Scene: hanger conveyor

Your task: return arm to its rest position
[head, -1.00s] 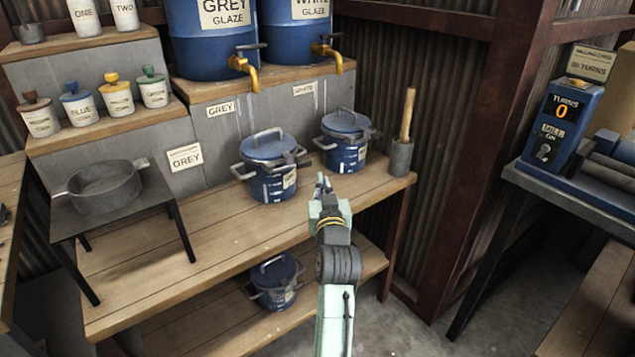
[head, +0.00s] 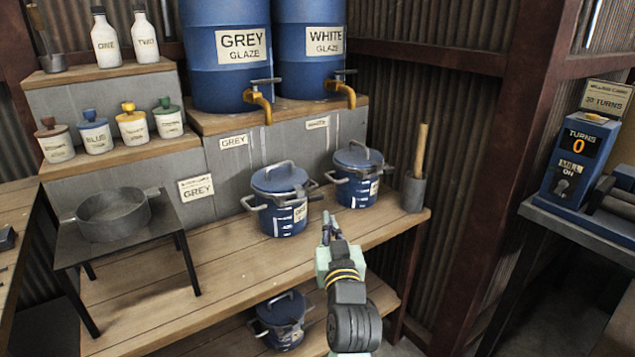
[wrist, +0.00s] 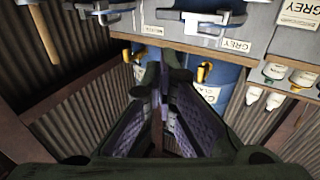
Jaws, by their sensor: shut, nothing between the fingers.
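My gripper (head: 327,228) is in front of the wooden bench in the head view, with my arm reaching up from the lower edge. Its fingers are close together with nothing between them. In the wrist view my gripper (wrist: 178,75) is large in the middle, and that picture looks upside down. Two lidded blue pots stand on the bench beyond the gripper, the left pot (head: 283,212) and the right pot (head: 357,186). I cannot tell the exact gap between the gripper and the bench edge.
Blue grey-glaze (head: 222,75) and white-glaze (head: 308,70) barrels with yellow taps stand behind the pots. A mortar with pestle (head: 413,192) is at the bench's right end. A black stand holds a grey pan (head: 113,218) at left. A blue mill box (head: 578,160) is at right.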

